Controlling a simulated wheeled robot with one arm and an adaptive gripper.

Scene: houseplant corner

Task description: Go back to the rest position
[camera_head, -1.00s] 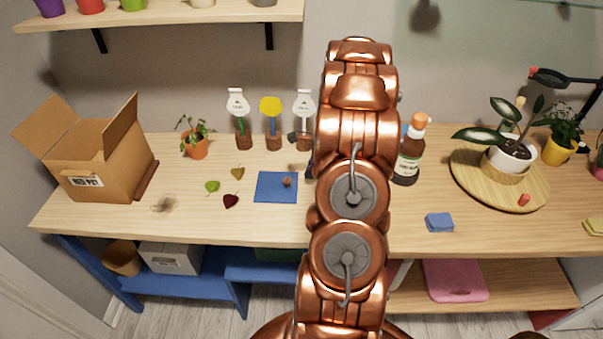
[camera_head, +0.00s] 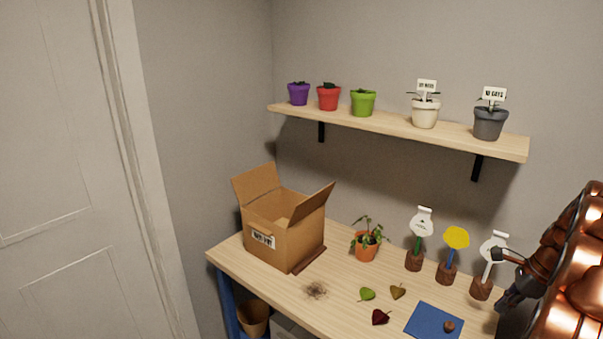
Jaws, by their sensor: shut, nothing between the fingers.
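My gripper (camera_head: 507,277) shows at the right edge, in front of the right white marker stand, with its fingers shut and nothing in them. My copper arm (camera_head: 575,275) fills the right edge beside it. The gripper appears over the back right of the table, near the blue mat (camera_head: 436,320); its exact height cannot be told.
A cardboard box (camera_head: 284,228) stands on the wooden table (camera_head: 333,310). A wall shelf (camera_head: 390,123) holds several pots. A door (camera_head: 75,180) is left.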

